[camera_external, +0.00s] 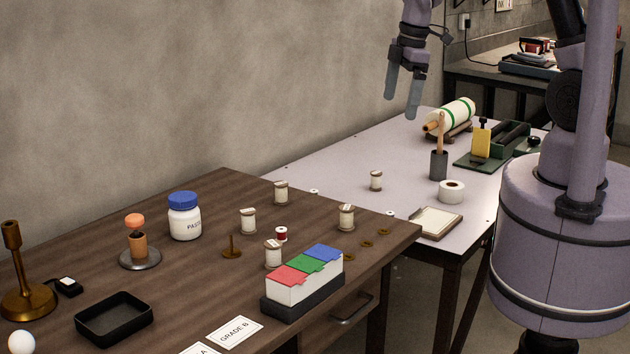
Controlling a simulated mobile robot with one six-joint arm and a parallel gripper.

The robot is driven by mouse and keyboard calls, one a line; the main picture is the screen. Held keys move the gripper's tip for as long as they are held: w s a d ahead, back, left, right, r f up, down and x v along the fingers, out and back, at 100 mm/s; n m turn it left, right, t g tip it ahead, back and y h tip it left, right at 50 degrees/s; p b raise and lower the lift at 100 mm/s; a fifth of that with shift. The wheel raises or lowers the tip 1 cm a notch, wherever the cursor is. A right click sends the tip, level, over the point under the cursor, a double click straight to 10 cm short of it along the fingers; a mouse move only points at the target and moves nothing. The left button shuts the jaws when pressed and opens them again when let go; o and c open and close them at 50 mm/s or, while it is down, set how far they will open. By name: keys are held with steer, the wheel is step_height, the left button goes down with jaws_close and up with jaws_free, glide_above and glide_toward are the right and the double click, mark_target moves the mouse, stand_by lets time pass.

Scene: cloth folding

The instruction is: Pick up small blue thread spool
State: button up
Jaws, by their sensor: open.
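I cannot make out a small blue thread spool in this view. A small red spool (281,234) stands on the brown wooden table (190,275). Several larger cream spools stand around it, one of them (248,221) to its left and another (346,217) near the table's right end. One more cream spool (376,180) stands on the pale table (330,165). My gripper (401,101) hangs in the air at the top of the picture, fingers down, open and empty, well above the pale table.
A box with red, green and blue tabs (302,290), a blue-lidded jar (184,220) and a black tray (113,320) stand on the brown table. A dark cup (438,166), tape roll (452,191) and green device (492,158) stand on the pale table.

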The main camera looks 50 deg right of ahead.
steer(key=s+a+r+m+t, duration=0.1)
steer(key=s+a+r+m, duration=0.1)
steer(key=s+r+m, duration=0.2)
steer(key=s+a+r+m+t+b, duration=0.1)
steer(key=s+a+r+m, duration=0.2)
steer(key=s, duration=0.3)
steer(key=shift+s+a+r+m+y, duration=0.3)
steer(key=shift+s+a+r+m, duration=0.1)
steer(key=shift+r, duration=0.1)
steer(key=s+a+m, duration=0.1)
steer(key=s+m, duration=0.1)
steer(key=s, duration=0.1)
steer(key=s+a+m+t+b, duration=0.1)
steer(key=s+m, duration=0.1)
steer(key=s, duration=0.1)
steer(key=s+a+m+y, duration=0.1)
steer(key=s+m, duration=0.1)
steer(key=shift+s+a+r+m+t, duration=0.1)
steer(key=shift+s+r+m+t, duration=0.2)
steer(key=shift+s+r+t, duration=0.1)
steer(key=shift+c, duration=0.2)
steer(key=shift+s+a+f+m, duration=0.1)
steer(key=shift+s+m, duration=0.2)
steer(key=c, duration=1.1)
